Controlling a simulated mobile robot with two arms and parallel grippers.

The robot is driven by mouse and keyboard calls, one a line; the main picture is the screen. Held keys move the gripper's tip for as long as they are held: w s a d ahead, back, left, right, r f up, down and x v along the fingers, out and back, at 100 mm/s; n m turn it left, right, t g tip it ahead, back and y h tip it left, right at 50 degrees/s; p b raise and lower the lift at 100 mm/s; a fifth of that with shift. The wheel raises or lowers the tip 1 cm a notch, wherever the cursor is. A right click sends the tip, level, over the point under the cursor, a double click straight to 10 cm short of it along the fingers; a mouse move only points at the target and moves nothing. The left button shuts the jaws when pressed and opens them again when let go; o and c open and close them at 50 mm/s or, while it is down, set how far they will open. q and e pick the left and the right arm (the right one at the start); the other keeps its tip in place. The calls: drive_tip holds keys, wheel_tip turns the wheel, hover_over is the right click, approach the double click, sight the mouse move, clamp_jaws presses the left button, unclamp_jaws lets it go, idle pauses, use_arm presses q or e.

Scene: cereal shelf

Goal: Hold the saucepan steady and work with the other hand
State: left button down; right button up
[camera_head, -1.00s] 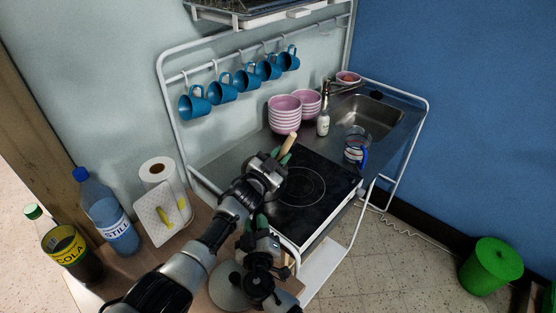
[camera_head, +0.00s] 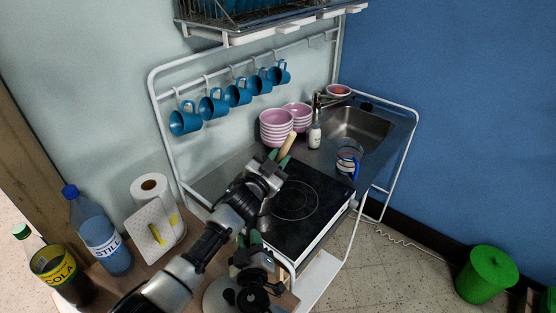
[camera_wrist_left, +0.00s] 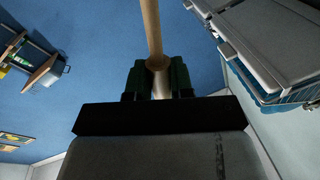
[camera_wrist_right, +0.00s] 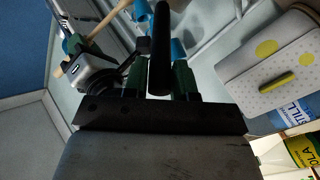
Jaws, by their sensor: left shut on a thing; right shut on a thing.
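My left gripper (camera_head: 278,160) is shut on a wooden handle (camera_head: 288,145), above the near left part of the hob. The handle stands between the green-tipped fingers in the left wrist view (camera_wrist_left: 152,30); its far end is out of sight. My right gripper (camera_head: 251,240) is lower, at the hob's near left edge. It is shut on a black bar-like handle (camera_wrist_right: 160,45), seen in the right wrist view and likely the saucepan's. I cannot make out the saucepan's body; my left arm covers that area in the head view.
The black hob (camera_head: 305,215) is bare on its right. Blue mugs (camera_head: 185,119) hang behind. A paper roll (camera_head: 150,190) and bottles (camera_head: 98,235) stand left.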

drive_tip(key=shift+f, duration=0.1)
idle(0.3)
use_arm(q)
drive_tip(key=shift+r, duration=2.55)
use_arm(e)
drive_tip(key=o, duration=0.9)
drive_tip(key=shift+o, duration=0.2)
